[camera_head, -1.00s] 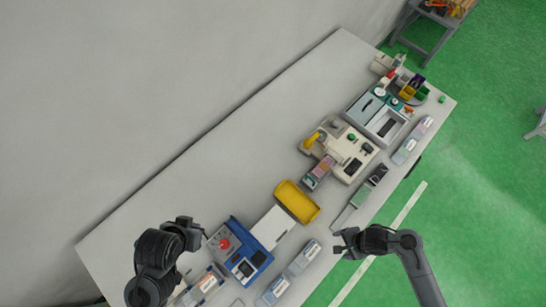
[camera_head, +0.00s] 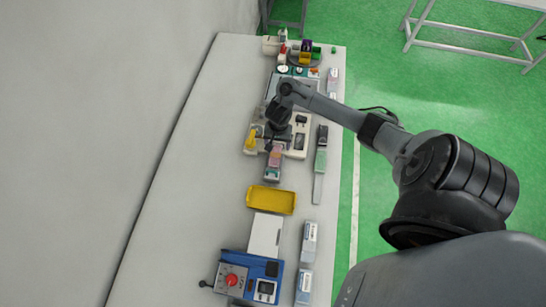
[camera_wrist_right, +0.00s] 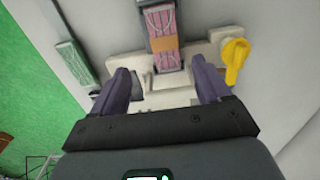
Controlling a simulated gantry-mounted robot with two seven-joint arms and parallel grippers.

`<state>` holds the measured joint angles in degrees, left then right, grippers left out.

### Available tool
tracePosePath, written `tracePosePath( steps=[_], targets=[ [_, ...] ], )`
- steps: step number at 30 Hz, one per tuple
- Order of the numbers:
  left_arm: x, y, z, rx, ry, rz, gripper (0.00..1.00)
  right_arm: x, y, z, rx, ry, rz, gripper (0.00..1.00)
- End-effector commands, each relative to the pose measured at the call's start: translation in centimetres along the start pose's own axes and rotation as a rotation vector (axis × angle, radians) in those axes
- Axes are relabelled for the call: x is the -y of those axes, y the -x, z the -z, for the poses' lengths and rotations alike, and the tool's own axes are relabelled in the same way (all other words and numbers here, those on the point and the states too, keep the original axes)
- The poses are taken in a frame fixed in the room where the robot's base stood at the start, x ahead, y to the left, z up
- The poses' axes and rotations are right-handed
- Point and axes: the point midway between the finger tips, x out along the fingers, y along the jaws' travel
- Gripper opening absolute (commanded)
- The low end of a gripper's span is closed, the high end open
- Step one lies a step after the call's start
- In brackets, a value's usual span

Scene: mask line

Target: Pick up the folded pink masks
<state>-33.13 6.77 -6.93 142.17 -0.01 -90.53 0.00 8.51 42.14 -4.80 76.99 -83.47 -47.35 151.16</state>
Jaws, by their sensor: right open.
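The folded pink masks (camera_wrist_right: 163,22) lie in a narrow grey holder, with an orange band across them, at the top middle of the right wrist view. In the head view they are a small pink patch (camera_head: 274,158) at the near end of the cream machine (camera_head: 298,143). My right gripper (camera_head: 271,143) hangs over that machine, close to the masks. In the right wrist view its two fingers (camera_wrist_right: 163,82) are wide apart with nothing between them, and the masks lie beyond the fingertips. My left gripper is not in view.
A yellow tray (camera_head: 271,200), a white plate (camera_head: 265,235) and a blue machine with a red button (camera_head: 232,279) stand nearer. A yellow knob (camera_wrist_right: 236,58) sits beside the masks. Boxes (camera_head: 309,243) line the right table edge. The left table strip is clear.

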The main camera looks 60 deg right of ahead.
Motion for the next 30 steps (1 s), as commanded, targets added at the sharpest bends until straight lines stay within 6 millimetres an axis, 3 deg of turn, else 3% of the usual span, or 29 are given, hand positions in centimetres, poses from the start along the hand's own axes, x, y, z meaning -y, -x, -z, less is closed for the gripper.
tracePosePath(
  steps=[1,6,14,24,30],
  targets=[
    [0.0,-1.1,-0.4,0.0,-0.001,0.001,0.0,0.0,-1.5,-0.1,0.004,-0.001,0.0,0.77],
    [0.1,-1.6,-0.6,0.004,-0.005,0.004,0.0,0.0,-3.1,-0.1,0.003,-0.001,-0.002,0.77],
    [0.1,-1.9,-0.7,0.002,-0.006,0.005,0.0,0.1,-4.5,-0.1,0.002,0.0,-0.001,0.77],
    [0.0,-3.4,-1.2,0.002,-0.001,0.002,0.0,0.7,-8.5,0.0,0.001,0.001,-0.003,0.77],
    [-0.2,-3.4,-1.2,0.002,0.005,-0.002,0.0,0.7,-9.0,0.1,0.0,0.0,-0.002,0.77]
  ],
)
